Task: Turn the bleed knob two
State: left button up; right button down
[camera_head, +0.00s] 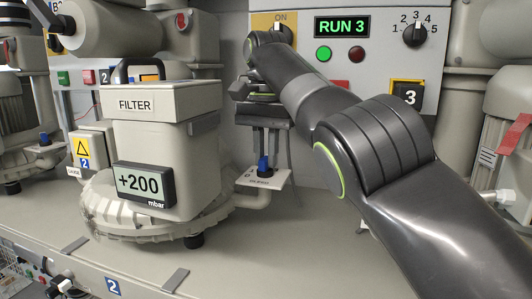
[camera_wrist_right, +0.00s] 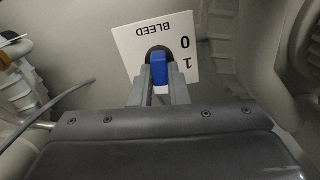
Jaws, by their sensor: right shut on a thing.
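The bleed knob of unit two is a blue lever (camera_head: 263,165) on a small white plate (camera_head: 272,178) at the right of the filter housing. In the right wrist view the blue knob (camera_wrist_right: 159,68) stands over the plate marked BLEED, 0 and 1 (camera_wrist_right: 181,28), which appears upside down. My right gripper (camera_head: 264,150) reaches down from above. Its two fingers (camera_wrist_right: 160,88) are closed on either side of the blue knob. The fingers hide part of the knob, so its exact setting is hard to tell. My left gripper is not in view.
The filter housing (camera_head: 160,115) with a +200 mbar display (camera_head: 145,184) stands left of the knob. The panel behind reads RUN 3 (camera_head: 342,27) and has a selector dial (camera_head: 414,34). Another blue knob (camera_head: 43,138) is at far left. The front bench (camera_head: 270,250) is largely bare.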

aim_at(265, 157)
dwell(0.3)
jog(key=c, duration=1.4)
grip_release()
notch_tip(265, 157, up, 12)
jog(key=p, duration=1.2)
jog(key=shift+w+f, duration=0.1)
